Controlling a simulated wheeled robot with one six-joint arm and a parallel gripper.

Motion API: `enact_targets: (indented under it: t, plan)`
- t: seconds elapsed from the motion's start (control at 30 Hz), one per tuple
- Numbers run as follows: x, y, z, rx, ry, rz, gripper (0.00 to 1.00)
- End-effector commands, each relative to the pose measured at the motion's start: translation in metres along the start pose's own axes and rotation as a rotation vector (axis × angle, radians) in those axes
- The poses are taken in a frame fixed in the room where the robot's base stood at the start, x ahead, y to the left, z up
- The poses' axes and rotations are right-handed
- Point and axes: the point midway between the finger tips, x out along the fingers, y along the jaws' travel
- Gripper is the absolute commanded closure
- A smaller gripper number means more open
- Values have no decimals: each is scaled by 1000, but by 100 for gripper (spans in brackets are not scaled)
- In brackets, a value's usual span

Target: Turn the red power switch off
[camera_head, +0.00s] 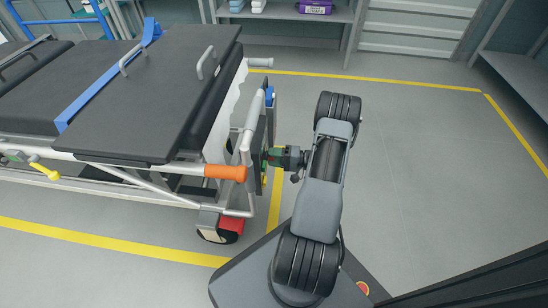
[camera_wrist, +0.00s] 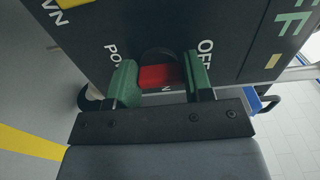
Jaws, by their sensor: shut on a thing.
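The red power switch (camera_wrist: 158,76) shows in the wrist view on a dark panel (camera_wrist: 185,22), between the two green fingers of my gripper (camera_wrist: 161,70). My gripper is shut on the switch, one finger at each side. An "OFF" label shows beside the right finger, part of a "PO..." label beside the left one, and an "N" just below the switch. In the head view my gripper (camera_head: 274,157) reaches left to the panel at the end of the stretcher (camera_head: 150,95). The switch is hidden there.
The stretcher has an orange handle grip (camera_head: 225,173), a yellow lever (camera_head: 44,171) and a wheel (camera_head: 217,232) near my arm. Shelves (camera_head: 290,12) stand at the back. Yellow lines mark the floor, which is clear on the right.

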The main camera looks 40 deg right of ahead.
Motion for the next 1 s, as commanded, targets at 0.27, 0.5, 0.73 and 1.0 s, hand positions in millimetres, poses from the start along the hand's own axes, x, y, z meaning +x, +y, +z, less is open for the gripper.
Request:
enact_targets:
  t: [0.27,0.5,0.73,1.0]
  plan:
    - [0,0,0,-1,1,1,36]
    - [0,0,0,-1,0,0,28]
    - [-11,-1,-1,0,4,0,28]
    - [-63,-2,-1,-1,6,0,28]
